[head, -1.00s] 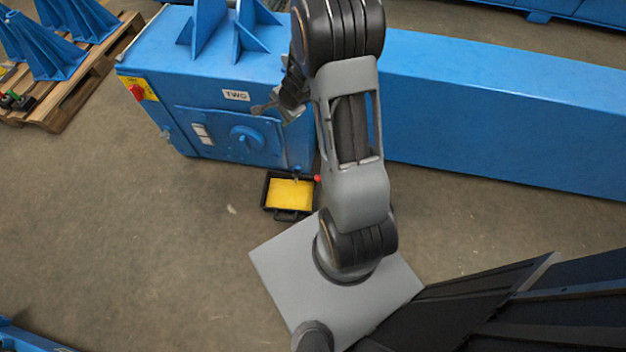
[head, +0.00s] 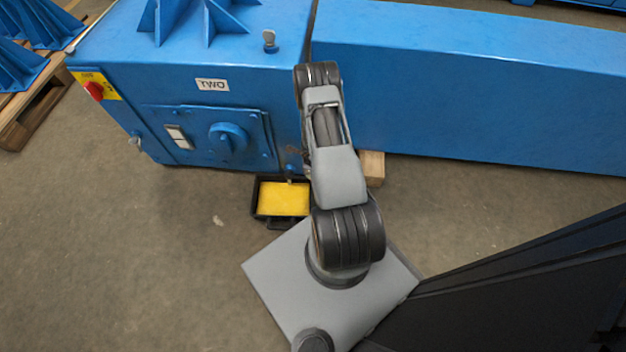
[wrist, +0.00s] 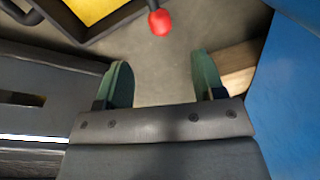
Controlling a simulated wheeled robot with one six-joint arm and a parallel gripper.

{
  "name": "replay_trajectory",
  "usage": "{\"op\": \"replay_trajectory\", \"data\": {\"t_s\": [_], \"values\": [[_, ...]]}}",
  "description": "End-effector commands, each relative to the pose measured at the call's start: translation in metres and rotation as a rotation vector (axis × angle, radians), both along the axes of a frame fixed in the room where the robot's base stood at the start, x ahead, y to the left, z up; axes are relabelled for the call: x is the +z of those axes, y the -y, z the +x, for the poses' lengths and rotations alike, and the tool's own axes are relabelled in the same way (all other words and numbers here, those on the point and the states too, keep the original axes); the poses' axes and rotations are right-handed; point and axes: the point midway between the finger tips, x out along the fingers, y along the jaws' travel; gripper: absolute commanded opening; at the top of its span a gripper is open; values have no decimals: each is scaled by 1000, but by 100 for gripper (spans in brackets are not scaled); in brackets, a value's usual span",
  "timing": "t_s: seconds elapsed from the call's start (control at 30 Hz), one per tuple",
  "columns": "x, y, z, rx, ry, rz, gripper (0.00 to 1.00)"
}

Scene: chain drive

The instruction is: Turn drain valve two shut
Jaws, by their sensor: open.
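A red ball-ended lever (wrist: 160,20) shows at the top of the wrist view, on a dark stem that runs up out of frame. It hangs beside the drip tray with the yellow pad (head: 284,198), below the blue housing marked TWO (head: 212,86). In the head view my arm hides the red end. My gripper (wrist: 162,75) is open and empty, its two green fingers apart over bare floor. The red end lies beyond the fingertips, roughly in line with the gap, and I see no contact. The valve body is not clear in either view.
A wooden block (wrist: 238,65) is by the right finger, with a blue wall (wrist: 290,90) beyond. A round blue knob (head: 228,138) and a red switch (head: 95,90) are on the housing front.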

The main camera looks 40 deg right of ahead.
Motion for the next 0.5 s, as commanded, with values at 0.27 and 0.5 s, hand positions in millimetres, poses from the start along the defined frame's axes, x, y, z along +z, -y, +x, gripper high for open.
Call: {"op": "replay_trajectory", "data": {"t_s": [0.27,0.5], "values": [[-57,5,4,0,-1,1,63],[-87,7,6,0,1,1,63]]}}
